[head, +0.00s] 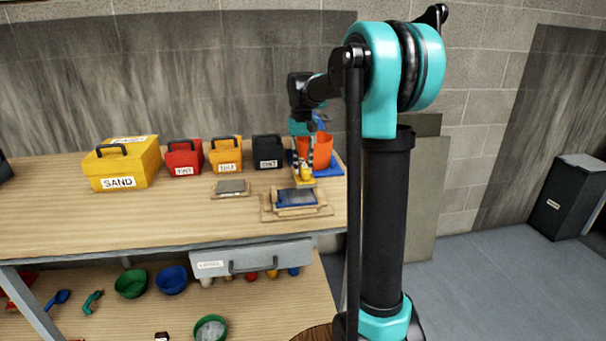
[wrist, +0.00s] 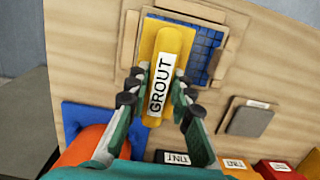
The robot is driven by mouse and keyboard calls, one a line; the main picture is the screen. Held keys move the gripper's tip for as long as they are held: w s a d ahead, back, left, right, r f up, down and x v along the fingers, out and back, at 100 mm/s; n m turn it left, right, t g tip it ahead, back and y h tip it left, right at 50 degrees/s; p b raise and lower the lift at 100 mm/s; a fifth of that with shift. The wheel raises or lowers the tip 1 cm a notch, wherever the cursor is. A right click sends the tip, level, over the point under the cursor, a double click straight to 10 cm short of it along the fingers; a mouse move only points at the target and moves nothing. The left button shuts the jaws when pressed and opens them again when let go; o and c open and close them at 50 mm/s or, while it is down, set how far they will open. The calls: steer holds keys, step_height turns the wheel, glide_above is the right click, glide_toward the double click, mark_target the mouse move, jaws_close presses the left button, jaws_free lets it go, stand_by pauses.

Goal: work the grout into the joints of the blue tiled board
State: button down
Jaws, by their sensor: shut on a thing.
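The blue tiled board (head: 297,197) lies in a wooden frame near the bench's front right edge. In the wrist view its blue tiles (wrist: 207,48) show in a grid, partly hidden by the float. A yellow float (wrist: 174,45) with a white GROUT label on its handle is held between the fingers of my gripper (wrist: 158,97). In the head view the float (head: 303,178) is small, just behind the board. My gripper (head: 311,163) is shut on its handle, pointing down. I cannot tell whether the float touches the board.
An orange bucket (head: 316,148) on a blue mat (head: 329,171) stands just behind my gripper. A grey panel (head: 231,187) lies left of the board. Yellow SAND (head: 123,165), red (head: 184,158), orange (head: 226,155) and black (head: 267,150) boxes line the back. The front left bench is clear.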

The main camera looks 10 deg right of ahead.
mark_target(303, 164)
steer(key=shift+r, duration=1.7)
